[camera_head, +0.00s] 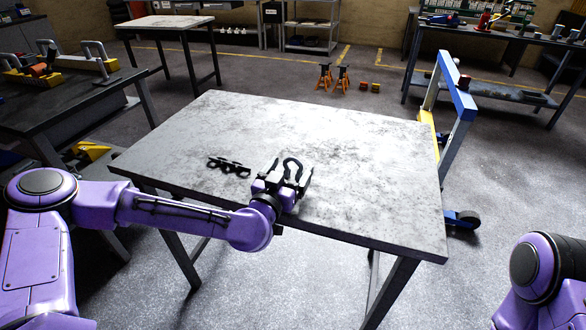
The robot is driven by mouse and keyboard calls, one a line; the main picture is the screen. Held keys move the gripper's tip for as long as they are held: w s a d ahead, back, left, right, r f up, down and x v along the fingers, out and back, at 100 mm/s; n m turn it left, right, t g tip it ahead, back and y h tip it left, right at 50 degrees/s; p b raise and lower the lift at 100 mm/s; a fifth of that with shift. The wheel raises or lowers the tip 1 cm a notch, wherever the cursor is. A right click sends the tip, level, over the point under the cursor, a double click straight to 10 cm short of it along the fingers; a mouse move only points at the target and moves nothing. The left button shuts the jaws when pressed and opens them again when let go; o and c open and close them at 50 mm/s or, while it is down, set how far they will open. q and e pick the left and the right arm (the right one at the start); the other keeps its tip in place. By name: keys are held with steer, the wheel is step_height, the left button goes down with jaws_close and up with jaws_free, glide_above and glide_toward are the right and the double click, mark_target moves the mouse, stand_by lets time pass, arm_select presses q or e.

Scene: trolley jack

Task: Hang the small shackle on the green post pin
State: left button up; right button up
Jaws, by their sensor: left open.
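My left gripper (291,176) is over the front middle of the grey table (350,130), with its fingers apart. A dark U-shaped loop (292,161), which looks like the small shackle, shows between and just beyond its fingertips. The fingers hide part of the loop, and I cannot tell whether they touch it. A dark, flat piece with several openings (228,166) lies on the table to the left of the gripper. I cannot make out a green post pin. My right gripper is out of view; only part of the right arm shows at the lower right.
A dark bench (60,110) at the left carries yellow bars with large grey shackles (97,52). A blue, white and yellow frame (455,90) stands at the table's right edge. Orange jack stands (333,77) are on the floor behind. Most of the tabletop is clear.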

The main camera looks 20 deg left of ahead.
arm_select(q)
steer(key=c, duration=1.2)
steer(key=shift+c, duration=0.2)
steer(key=shift+r, duration=0.1)
steer(key=shift+r+p, duration=0.2)
steer(key=shift+p, duration=0.15)
steer(key=s, duration=0.5)
steer(key=s+a, duration=0.1)
steer(key=s, duration=0.2)
steer(key=shift+s+f, duration=0.15)
steer(key=shift+s, duration=0.15)
steer(key=s+p, duration=0.8)
steer(key=p, duration=0.2)
steer(key=shift+s+a, duration=0.2)
steer(key=shift+a, duration=0.2)
steer(key=shift+s, duration=0.5)
